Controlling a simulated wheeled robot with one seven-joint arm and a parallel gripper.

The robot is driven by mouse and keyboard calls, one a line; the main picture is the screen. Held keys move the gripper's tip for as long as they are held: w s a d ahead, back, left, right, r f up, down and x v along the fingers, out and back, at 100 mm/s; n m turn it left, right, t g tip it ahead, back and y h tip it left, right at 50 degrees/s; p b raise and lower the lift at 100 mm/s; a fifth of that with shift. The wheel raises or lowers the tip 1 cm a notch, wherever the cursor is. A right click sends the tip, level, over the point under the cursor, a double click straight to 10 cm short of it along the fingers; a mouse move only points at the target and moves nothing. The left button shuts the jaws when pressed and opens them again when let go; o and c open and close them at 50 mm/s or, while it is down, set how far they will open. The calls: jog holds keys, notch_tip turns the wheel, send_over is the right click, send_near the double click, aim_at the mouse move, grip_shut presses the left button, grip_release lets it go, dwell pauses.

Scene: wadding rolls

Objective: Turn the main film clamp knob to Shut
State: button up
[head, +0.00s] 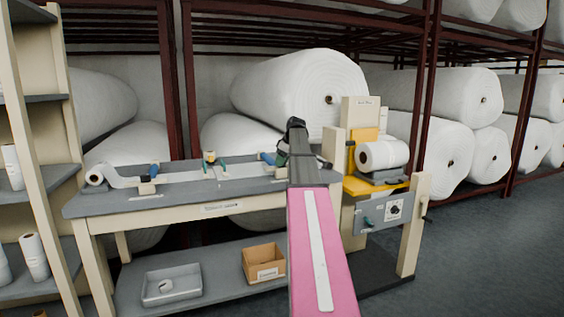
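A small black knob (395,210) sits on a white plate on the grey control panel (372,222) of the machine at the right end of the bench. It may be the clamp knob; its labels and pointer setting are too small to read. A small teal part (368,221) is left of it on the same panel. My pink and grey arm reaches forward from the bottom middle. My gripper (295,126) shows as a dark shape over the right part of the bench, left of the machine and apart from the panel. Its fingers are not clear.
The grey-topped bench (110,203) carries a white roll (96,178) and blue and green fittings. The machine holds a film roll (382,155) on a yellow frame. A tray (150,291) and cardboard box (262,262) sit on the lower shelf. Floor at right is clear.

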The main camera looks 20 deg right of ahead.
jog(key=shift+m, duration=0.3)
jog(key=m+h, duration=0.1)
jog(key=m, duration=0.1)
jog(key=shift+s+a+m+t, duration=0.1)
jog(key=shift+m+t, duration=0.3)
jog(key=m+h, duration=0.1)
jog(key=m, duration=0.2)
jog(key=shift+m+h, duration=0.3)
jog(key=m+h, duration=0.1)
jog(key=m, duration=0.2)
jog(key=m+h, duration=0.1)
jog(key=m, duration=0.3)
jog(key=shift+a+h, duration=0.1)
jog(key=shift+h, duration=0.2)
jog(key=m+g+h, duration=0.1)
jog(key=m, duration=0.4)
jog(key=m+g, duration=0.1)
jog(key=m, duration=0.1)
jog(key=shift+w+m+h, duration=0.25)
jog(key=shift+m+h, duration=0.05)
jog(key=shift+h, duration=0.1)
jog(key=m+g, duration=0.1)
jog(key=m, duration=0.2)
jog(key=m+g, duration=0.1)
jog(key=m, duration=0.2)
jog(key=shift+g, duration=0.4)
jog(key=shift+m, duration=0.3)
